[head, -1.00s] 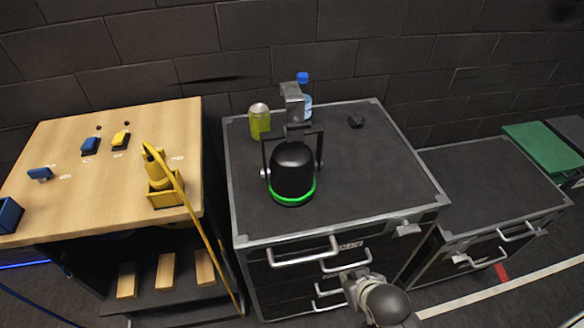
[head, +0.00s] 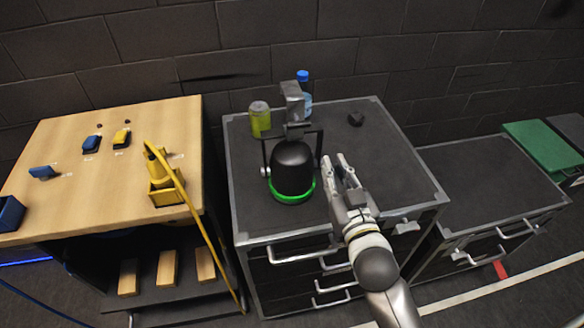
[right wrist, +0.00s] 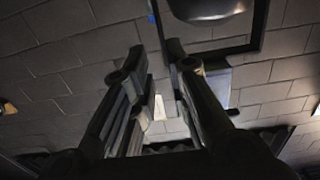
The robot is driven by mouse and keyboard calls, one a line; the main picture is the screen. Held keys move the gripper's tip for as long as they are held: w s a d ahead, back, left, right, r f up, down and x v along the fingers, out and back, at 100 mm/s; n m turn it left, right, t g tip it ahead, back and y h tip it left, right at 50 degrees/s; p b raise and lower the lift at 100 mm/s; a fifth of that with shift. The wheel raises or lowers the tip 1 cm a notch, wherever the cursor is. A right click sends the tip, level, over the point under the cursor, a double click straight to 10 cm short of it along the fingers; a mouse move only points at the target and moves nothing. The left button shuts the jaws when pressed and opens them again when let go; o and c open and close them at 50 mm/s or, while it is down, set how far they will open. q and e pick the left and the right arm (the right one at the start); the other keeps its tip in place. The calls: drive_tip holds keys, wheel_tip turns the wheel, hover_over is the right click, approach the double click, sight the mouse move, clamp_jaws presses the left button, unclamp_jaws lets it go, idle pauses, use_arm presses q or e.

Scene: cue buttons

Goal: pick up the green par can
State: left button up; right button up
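The green par can (head: 293,171) is a black lamp with a glowing green ring at its base. It stands on the black flight case (head: 262,221), with a yoke and a grey clamp (head: 291,100) on top. My right gripper (head: 340,160) is open and empty just right of the can, its fingers pointing towards the back of the case. In the right wrist view the two open fingers (right wrist: 155,58) show with nothing between them, and part of the dark can (right wrist: 208,8) shows at the top edge. My left gripper is not in view.
A yellow-green drink can (head: 260,119) and a blue-capped bottle (head: 303,83) stand behind the par can. A small black object (head: 355,119) lies at the back right. A wooden table (head: 75,190) with coloured blocks stands at the left. A lower case (head: 495,185) is at the right.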

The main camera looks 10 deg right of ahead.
sight(321, 143)
drive_tip(key=shift+w+a+f+p, duration=0.15)
drive_tip(key=shift+w+p, duration=0.7)
drive_tip(key=shift+w, duration=1.75)
drive_tip(key=shift+w+a+p, duration=0.2)
drive_tip(key=shift+w+p, duration=0.6)
drive_tip(key=shift+w, duration=1.8)
drive_tip(key=shift+c, duration=0.5)
clamp_jaws()
drive_tip(key=shift+r, duration=0.25)
